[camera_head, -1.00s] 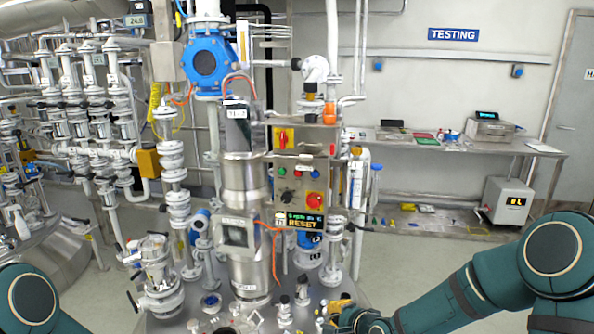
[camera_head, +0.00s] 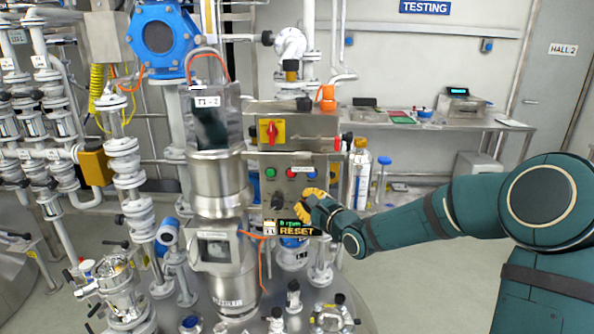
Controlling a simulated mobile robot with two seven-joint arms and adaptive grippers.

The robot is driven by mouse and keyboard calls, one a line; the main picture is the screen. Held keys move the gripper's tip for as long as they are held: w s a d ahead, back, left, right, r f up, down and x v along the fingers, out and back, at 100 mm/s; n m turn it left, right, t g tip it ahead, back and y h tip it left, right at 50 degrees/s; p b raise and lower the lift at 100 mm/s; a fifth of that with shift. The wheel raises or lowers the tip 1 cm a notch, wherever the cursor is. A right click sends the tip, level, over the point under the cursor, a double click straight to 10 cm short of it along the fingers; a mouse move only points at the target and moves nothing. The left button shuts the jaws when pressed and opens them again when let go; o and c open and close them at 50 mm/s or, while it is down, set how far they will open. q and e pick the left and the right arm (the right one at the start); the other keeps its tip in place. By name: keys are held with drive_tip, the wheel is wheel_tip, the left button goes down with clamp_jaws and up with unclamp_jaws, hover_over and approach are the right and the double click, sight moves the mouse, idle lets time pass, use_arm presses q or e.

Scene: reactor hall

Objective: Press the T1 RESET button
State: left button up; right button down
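A grey control panel (camera_head: 259,197) hangs right of the steel column. A dark sign reading T1 RESET (camera_head: 297,229) is at its lower edge. A row on the panel holds a green button (camera_head: 270,172), a red one (camera_head: 290,174) and a blue one (camera_head: 311,174). Which is the reset button is too small to read. A dark knob (camera_head: 278,201) sits below them. My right gripper (camera_head: 303,206), with yellow fingers, is in front of the panel's lower right, just above the sign. It covers the red knob there. Contact and finger opening are unclear. My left gripper is out of view.
A red switch on a yellow plate (camera_head: 271,132) is on the upper panel. The steel column labelled T1-2 (camera_head: 219,183) stands close left. Valves (camera_head: 293,297) rise from the vessel top below. A bench (camera_head: 430,126) stands behind at right.

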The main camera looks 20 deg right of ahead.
drive_tip(key=shift+w+r, duration=0.1)
drive_tip(key=shift+r, duration=0.15)
drive_tip(key=shift+d, duration=0.1)
drive_tip(key=shift+w+d+p, duration=0.45)
drive_tip(key=shift+w+d, duration=0.15)
drive_tip(key=shift+w, duration=0.7)
drive_tip(key=shift+w+d+p, duration=0.5)
drive_tip(key=shift+w+d, duration=0.15)
drive_tip(key=shift+w, duration=0.7)
drive_tip(key=shift+w+d+p, duration=0.45)
drive_tip(key=shift+w+d, duration=0.15)
drive_tip(key=shift+w, duration=0.7)
drive_tip(key=shift+w, duration=0.1)
drive_tip(key=shift+w+d+p, duration=0.2)
drive_tip(key=shift+w+p, duration=0.1)
drive_tip(key=shift+p, duration=0.2)
